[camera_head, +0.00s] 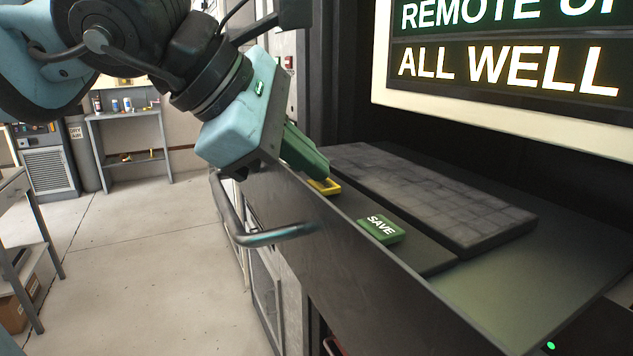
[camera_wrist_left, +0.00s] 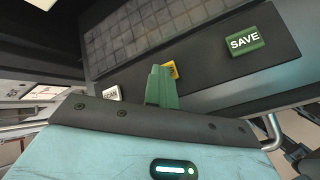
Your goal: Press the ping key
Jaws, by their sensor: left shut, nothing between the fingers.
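A yellow key (camera_head: 326,186) sits on the dark console strip, partly covered by my gripper. No lettering on it can be read. It also shows in the left wrist view (camera_wrist_left: 170,69), just behind and beside the fingertips. My left gripper (camera_head: 318,170) is shut and empty, its green fingers pointing down at the yellow key. In the left wrist view the closed fingers (camera_wrist_left: 160,72) overlap the key's left part. I cannot tell whether they touch it. My right gripper is not in view.
A green SAVE key (camera_head: 381,228) is to the right on the same strip. A white key (camera_wrist_left: 111,93) is on the other side, partly hidden. A dark keyboard (camera_head: 430,190) lies behind. A lit screen (camera_head: 510,60) stands above, and a handle (camera_head: 265,236) juts from the front.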

